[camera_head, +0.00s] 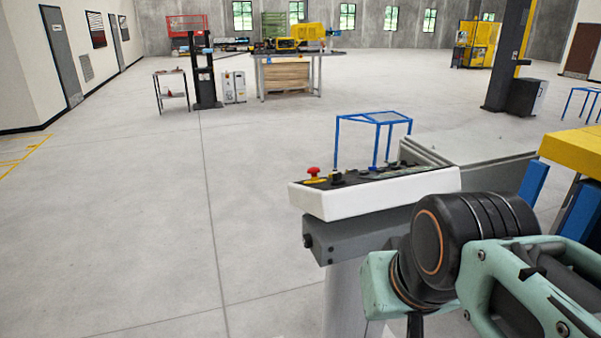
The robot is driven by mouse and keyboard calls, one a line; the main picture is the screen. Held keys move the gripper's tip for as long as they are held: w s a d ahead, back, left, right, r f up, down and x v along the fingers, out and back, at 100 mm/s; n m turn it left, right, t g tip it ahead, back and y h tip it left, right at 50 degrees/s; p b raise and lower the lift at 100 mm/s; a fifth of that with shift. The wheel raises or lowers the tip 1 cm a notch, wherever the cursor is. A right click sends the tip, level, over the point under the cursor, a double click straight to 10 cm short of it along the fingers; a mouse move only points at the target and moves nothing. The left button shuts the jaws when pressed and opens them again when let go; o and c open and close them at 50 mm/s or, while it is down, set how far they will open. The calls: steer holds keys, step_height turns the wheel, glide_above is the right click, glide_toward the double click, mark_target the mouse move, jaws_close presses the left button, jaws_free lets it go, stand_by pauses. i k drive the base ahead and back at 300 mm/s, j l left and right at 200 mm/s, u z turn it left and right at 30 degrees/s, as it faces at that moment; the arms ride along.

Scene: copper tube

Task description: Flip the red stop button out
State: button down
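The red stop button (313,171) is a small mushroom-shaped knob on a yellow base. It sits at the left end of the black top of a white control panel (375,194), in the middle of the head view. Whether the knob is pressed in or out is too small to tell. Part of my arm (455,245), black and pale green, fills the lower right, in front of and below the panel's right part. It is apart from the button in the picture. My gripper's fingertips do not show, and I see nothing held.
A yellow-topped structure (575,150) with blue legs stands at the right. The floor to the left is clear.

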mark_target(314, 170)
steer(key=i+j, duration=0.1)
steer(key=i+l, duration=0.1)
steer(key=l, duration=0.25)
steer(key=i+l, duration=0.1)
steer(key=l, duration=0.25)
steer(key=i+l, duration=0.1)
steer(key=l, duration=0.2)
steer(key=i+l, duration=0.3)
steer(key=i, duration=0.2)
steer(key=z, duration=0.3)
steer(key=u, duration=0.35)
